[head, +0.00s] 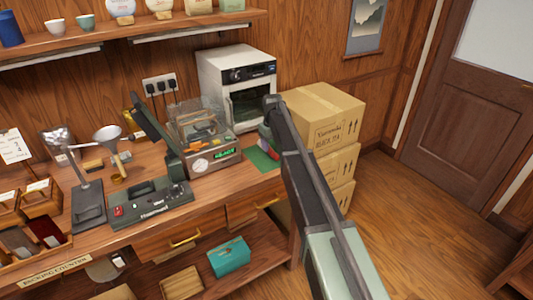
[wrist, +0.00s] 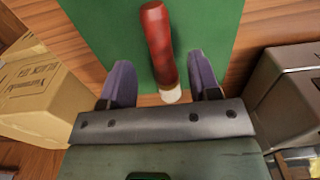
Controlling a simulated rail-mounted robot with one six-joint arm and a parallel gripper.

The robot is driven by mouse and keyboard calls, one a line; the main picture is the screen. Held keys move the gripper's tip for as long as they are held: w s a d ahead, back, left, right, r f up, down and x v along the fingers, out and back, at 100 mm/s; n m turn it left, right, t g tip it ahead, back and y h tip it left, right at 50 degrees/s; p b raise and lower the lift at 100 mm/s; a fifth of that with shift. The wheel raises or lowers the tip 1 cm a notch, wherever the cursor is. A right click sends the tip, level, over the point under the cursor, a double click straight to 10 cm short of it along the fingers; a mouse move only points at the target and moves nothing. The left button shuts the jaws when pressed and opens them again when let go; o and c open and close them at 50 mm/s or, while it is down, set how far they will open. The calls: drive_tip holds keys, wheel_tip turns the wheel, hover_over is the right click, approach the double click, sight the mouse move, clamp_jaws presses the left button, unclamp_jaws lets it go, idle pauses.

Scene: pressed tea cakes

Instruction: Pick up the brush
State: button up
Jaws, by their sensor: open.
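The brush (wrist: 159,45) has a dark red handle and a pale white tip. It lies on a green mat (wrist: 215,25) in the wrist view, its white end towards my gripper's palm. My gripper (wrist: 160,66) is open, with one purple-grey finger on each side of the brush. I see a gap on both sides, narrower on the right, and cannot tell how high the fingers are above the mat. In the head view my arm partly hides the green mat (head: 264,160) and the brush at the counter's right end.
A scale with a green display (head: 224,154) stands left of the mat, and a white oven-like appliance (head: 236,80) stands behind. Stacked cardboard boxes (head: 335,128) are close on the right. A sealing device (head: 150,200) and a funnel stand (head: 108,138) are farther left.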

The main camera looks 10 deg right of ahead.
sight(272, 150)
wheel_tip(272, 150, down, 4)
drive_tip(key=b, duration=0.2)
drive_tip(key=shift+w+a+f+b, duration=0.1)
drive_tip(key=shift+f+b, duration=0.05)
drive_tip(key=shift+b, duration=0.2)
drive_tip(key=shift+r, duration=0.25)
drive_tip(key=shift+c, duration=0.4)
drive_tip(key=c, duration=0.9)
drive_tip(key=shift+r+p, duration=0.1)
drive_tip(key=shift+p, duration=0.2)
drive_tip(key=shift+c, duration=0.2)
wheel_tip(272, 150, up, 20)
drive_tip(key=p, duration=2)
